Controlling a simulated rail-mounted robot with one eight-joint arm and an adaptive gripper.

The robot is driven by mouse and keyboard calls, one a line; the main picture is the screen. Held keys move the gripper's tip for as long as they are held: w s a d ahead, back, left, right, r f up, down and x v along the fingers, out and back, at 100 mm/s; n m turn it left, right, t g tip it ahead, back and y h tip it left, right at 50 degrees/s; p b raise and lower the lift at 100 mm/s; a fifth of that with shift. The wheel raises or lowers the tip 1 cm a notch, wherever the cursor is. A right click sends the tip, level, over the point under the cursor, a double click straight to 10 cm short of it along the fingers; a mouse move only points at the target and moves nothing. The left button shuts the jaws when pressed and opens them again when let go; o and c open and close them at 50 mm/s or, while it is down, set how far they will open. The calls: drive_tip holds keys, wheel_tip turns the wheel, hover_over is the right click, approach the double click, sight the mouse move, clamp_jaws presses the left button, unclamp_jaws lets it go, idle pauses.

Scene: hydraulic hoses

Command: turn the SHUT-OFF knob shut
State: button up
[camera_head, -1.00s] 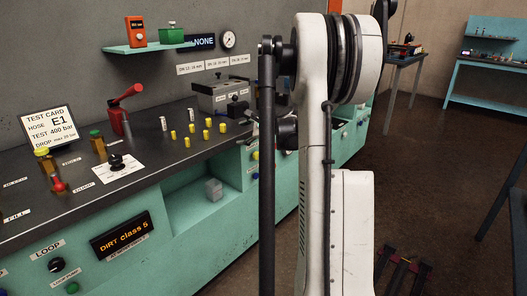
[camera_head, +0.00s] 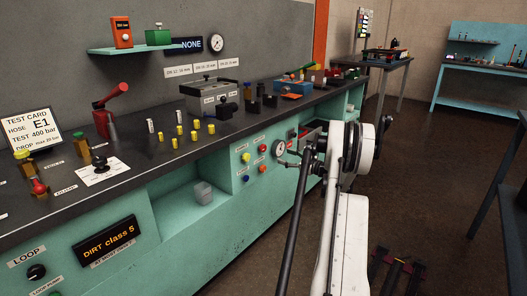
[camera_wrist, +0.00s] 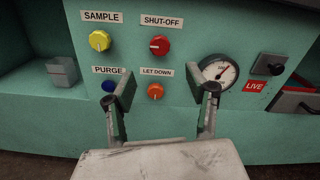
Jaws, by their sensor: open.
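The SHUT-OFF knob (camera_wrist: 159,45) is a round red knob under its white label on the teal panel, upper middle in the wrist view. It shows a short light mark on its face; the mark's exact setting is hard to read. In the head view the red knob (camera_head: 262,148) is small, left of the gauge. My gripper (camera_wrist: 161,94) is open and empty in the wrist view, its two fingers wide apart. The fingertips appear below the SHUT-OFF knob in the picture, either side of the orange LET DOWN knob (camera_wrist: 155,91). Contact with the panel cannot be told.
The yellow SAMPLE knob (camera_wrist: 100,40) is left of SHUT-OFF; the blue PURGE knob (camera_wrist: 117,86) is partly behind my left finger. A pressure gauge (camera_wrist: 219,71) and a dark switch (camera_wrist: 268,65) labelled LIVE are at right. An open recess (camera_head: 190,195) lies left of the panel.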

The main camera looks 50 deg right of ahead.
sight(265, 149)
drive_tip(key=w+b, duration=0.1)
drive_tip(key=w, duration=0.3)
drive_tip(key=w+b, duration=0.1)
drive_tip(key=w, duration=0.4)
drive_tip(key=w+b, duration=0.1)
drive_tip(key=w, duration=0.3)
drive_tip(key=shift+w+d+b, duration=0.3)
drive_tip(key=shift+d+b, duration=0.05)
drive_tip(key=c, duration=1.2)
